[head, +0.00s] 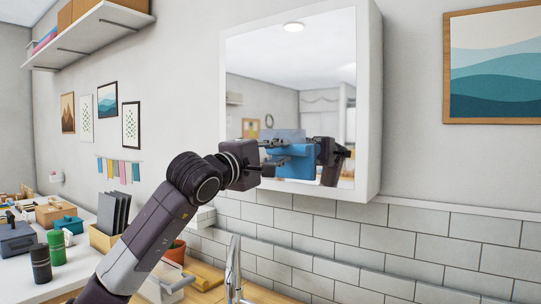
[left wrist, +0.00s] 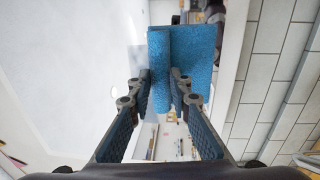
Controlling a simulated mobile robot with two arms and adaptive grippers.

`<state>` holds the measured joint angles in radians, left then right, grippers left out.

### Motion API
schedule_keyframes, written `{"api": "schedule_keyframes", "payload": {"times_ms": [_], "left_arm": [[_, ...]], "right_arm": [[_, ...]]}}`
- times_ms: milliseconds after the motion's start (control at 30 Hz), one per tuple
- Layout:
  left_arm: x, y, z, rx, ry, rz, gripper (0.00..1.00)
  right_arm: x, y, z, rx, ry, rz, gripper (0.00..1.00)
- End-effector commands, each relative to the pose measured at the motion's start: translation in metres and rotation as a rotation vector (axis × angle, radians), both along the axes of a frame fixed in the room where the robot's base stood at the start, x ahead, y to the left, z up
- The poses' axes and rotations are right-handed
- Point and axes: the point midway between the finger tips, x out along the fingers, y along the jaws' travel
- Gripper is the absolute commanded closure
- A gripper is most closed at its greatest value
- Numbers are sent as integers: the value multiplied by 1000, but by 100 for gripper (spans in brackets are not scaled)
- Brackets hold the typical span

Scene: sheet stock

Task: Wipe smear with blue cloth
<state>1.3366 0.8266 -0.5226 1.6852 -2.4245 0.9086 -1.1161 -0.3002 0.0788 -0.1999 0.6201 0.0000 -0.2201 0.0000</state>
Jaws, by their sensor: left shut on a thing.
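My left gripper (head: 277,153) reaches in from the left in front of the wall mirror (head: 255,90). It is shut on the blue cloth (head: 293,152), which sticks out past the fingertips close to the glass. The cloth (left wrist: 160,70) also shows between the fingertips in the left wrist view. The mirror reflects cloth and gripper, so their outlines overlap, and I cannot tell whether the cloth touches the glass. I cannot make out the smear clearly in either view. My right gripper is not in view.
The mirror has a thick white frame (head: 371,110) standing out from the wall. Below are white tiles (head: 420,240) and a faucet (head: 234,268). A cluttered counter (head: 20,285) lies at left, under a shelf (head: 85,35). A framed picture (head: 495,65) hangs at right.

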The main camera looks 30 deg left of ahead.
Motion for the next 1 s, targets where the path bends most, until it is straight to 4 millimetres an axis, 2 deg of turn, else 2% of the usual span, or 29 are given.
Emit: {"api": "schedule_keyframes", "payload": {"times_ms": [200,600,1000], "left_arm": [[-2,-16,0,-1,-1,-2,100],[-2,-16,2,-1,-1,-1,100],[-2,-16,33,0,-2,0,100]], "right_arm": [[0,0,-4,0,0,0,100],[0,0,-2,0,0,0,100],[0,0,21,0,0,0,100]]}}
